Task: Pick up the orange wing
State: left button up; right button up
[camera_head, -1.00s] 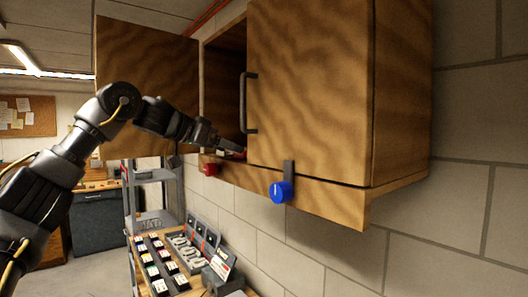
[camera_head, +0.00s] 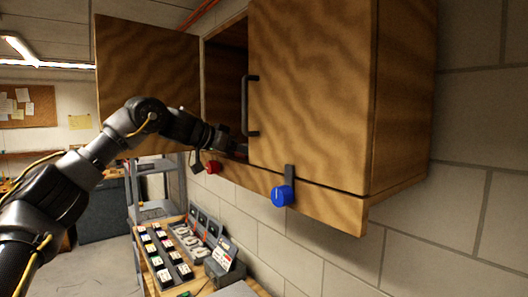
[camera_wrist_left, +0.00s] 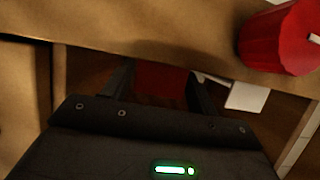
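My left arm reaches into the open left side of the wooden wall cabinet (camera_head: 225,70). My left gripper (camera_head: 238,149) is at the cabinet's lower front, its tips partly hidden. In the left wrist view the left gripper (camera_wrist_left: 160,80) has its two fingers apart, with a dark red surface (camera_wrist_left: 160,84) in shadow between them. I cannot tell if this surface is the orange wing or if the fingers touch it. No clearly orange wing shows in either view. My right gripper is not in view.
The cabinet's left door (camera_head: 145,85) stands open; the right door (camera_head: 310,80) is shut. A red knob (camera_head: 213,167), also in the wrist view (camera_wrist_left: 282,38), and a blue knob (camera_head: 282,195) are on the lower edge. Below is a bench with several small boxes (camera_head: 165,260).

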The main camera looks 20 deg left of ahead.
pick_arm(q)
jog(key=shift+w, duration=0.1)
jog(key=c, duration=0.6)
jog(key=shift+r, duration=0.1)
jog(key=shift+r+b, duration=0.6)
jog(key=s+a+r, duration=0.3)
jog(key=r, duration=0.1)
jog(key=s+a+r, duration=0.3)
jog(key=a, duration=0.1)
jog(key=s+a+r+p, duration=0.1)
jog(key=s+a+r, duration=0.2)
jog(key=r, duration=0.1)
jog(key=shift+a+r, duration=0.35)
